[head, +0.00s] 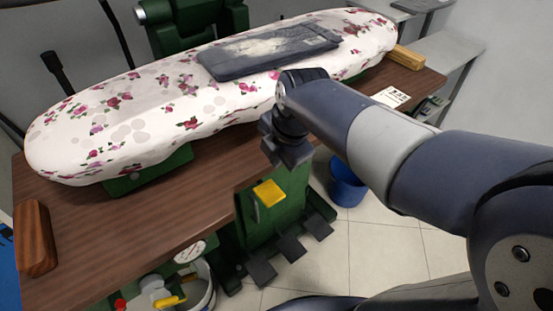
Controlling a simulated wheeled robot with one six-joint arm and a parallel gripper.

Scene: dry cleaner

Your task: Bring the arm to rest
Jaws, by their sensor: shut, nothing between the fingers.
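My arm reaches in from the right of the head view. My gripper (290,153) points down in front of the near edge of a brown wooden table (215,170). It is shut and holds nothing. It is above a green machine stand (275,220) and apart from the padded board behind it. My wrist hides a small part of the board's front side.
A floral padded ironing board (110,125) stands on the table with a folded dark cloth (225,65) on it. A wooden block (36,238) lies at the left. The tiled floor at lower right is clear.

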